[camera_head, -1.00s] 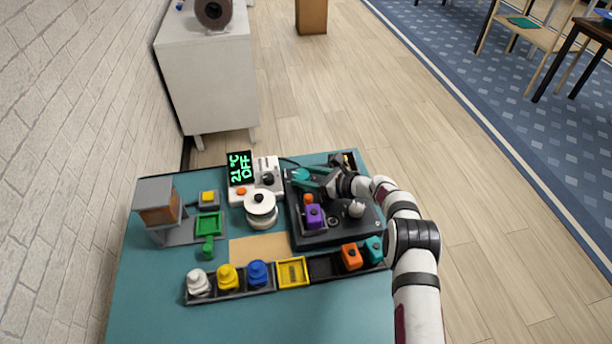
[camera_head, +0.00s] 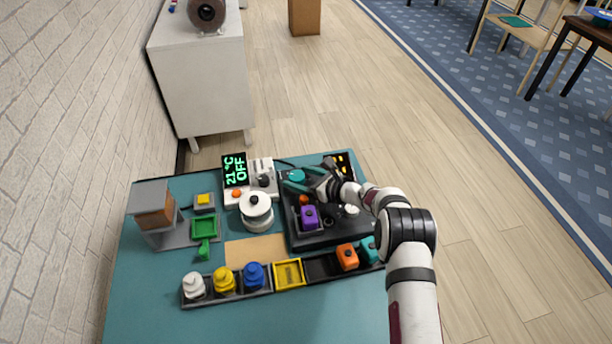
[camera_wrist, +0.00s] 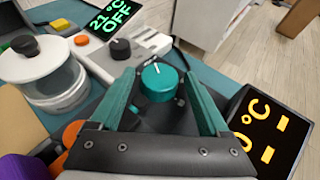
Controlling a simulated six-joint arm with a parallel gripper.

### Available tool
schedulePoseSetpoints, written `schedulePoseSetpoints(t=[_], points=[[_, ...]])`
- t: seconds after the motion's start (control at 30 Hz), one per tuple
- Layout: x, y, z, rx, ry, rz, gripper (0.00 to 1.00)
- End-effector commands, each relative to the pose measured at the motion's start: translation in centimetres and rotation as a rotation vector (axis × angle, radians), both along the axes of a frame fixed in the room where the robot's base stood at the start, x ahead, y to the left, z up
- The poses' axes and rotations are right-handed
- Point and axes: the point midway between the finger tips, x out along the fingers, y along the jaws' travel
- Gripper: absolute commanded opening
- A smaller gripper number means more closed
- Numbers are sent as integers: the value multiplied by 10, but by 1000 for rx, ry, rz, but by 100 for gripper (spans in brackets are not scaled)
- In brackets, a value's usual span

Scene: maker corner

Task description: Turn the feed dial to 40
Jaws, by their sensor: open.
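A round teal dial (camera_wrist: 158,84) with a short white mark on its top sits on a dark machine base. In the head view the dial (camera_head: 297,175) shows between my fingers. My gripper (camera_wrist: 156,75) is open, with one teal finger on each side of the dial. A gap seems to show between each finger and the dial; I cannot tell if either touches. I see no readable scale around the dial. In the wrist view a black display (camera_wrist: 265,130) with orange characters stands to the right, cut off by the frame edge.
A white unit (camera_head: 262,180) with a dark knob and a green display (camera_head: 235,170) reading 21 °C OFF stands left of the dial. A white lidded pot (camera_head: 256,210) is in front of it. A purple block (camera_head: 309,217) is on the machine base. Coloured pieces line the front.

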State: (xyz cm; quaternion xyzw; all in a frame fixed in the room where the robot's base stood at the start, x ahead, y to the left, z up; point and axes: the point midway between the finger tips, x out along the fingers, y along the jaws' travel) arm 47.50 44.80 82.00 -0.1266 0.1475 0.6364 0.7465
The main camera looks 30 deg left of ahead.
Motion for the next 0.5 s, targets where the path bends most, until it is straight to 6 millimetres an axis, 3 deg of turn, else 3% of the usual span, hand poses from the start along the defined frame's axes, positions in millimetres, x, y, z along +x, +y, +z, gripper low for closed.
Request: schedulePoseSetpoints(t=[0.23,0.5], points=[[2,-1,-2,-3,-3,142,88],[2,-60,25,-2,1,134,88]])
